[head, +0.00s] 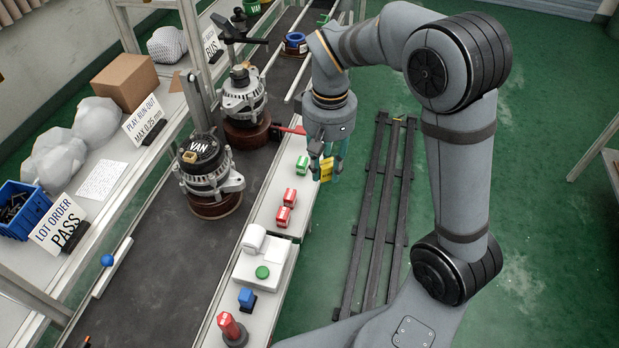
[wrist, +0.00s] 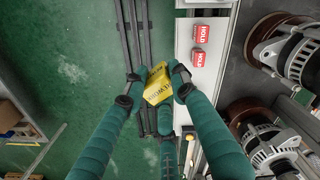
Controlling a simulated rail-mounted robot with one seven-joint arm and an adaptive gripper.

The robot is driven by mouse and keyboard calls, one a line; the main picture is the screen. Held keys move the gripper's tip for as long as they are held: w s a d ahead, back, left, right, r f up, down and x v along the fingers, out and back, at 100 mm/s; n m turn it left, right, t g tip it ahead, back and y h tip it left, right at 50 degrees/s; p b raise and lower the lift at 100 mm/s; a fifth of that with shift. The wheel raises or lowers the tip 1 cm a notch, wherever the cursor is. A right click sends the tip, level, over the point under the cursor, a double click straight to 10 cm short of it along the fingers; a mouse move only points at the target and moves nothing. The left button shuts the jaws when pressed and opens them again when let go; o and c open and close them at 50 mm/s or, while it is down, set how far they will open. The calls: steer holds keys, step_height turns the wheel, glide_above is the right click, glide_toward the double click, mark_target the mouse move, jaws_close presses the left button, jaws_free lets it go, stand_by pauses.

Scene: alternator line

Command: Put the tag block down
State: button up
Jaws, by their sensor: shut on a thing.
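My gripper (head: 325,158) is shut on a yellow tag block (head: 327,172) with dark lettering on it. The wrist view shows the block (wrist: 157,86) between the fingertips of my gripper (wrist: 153,82); the lettering is hard to read. The block is in the air beside the narrow light ledge (head: 262,213), on its right in the head view. In the wrist view it appears over the dark rails, just left of the ledge (wrist: 185,60). Two red blocks (head: 287,206) stand on the ledge; the wrist view shows HOLD on them (wrist: 200,45). A green block (head: 302,165) stands farther along.
Alternators (head: 208,175) stand on the dark conveyor (head: 150,270) left of the ledge. Dark rails (head: 378,215) lie on the green floor to the right.

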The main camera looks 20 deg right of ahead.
steer(key=w+d+f+b, duration=0.5)
steer(key=w+f, duration=0.1)
steer(key=f, duration=0.1)
steer(key=n+p, duration=0.1)
steer(key=p, duration=0.1)
glide_above(296, 187)
step_height(296, 187, down, 7)
steer(key=shift+f, duration=0.2)
steer(key=shift+f+p, duration=0.35)
steer(key=shift+f, duration=1.65)
steer(key=shift+f, duration=0.1)
steer(key=shift+f, duration=0.2)
steer(key=o, duration=0.8)
steer(key=shift+r, duration=0.1)
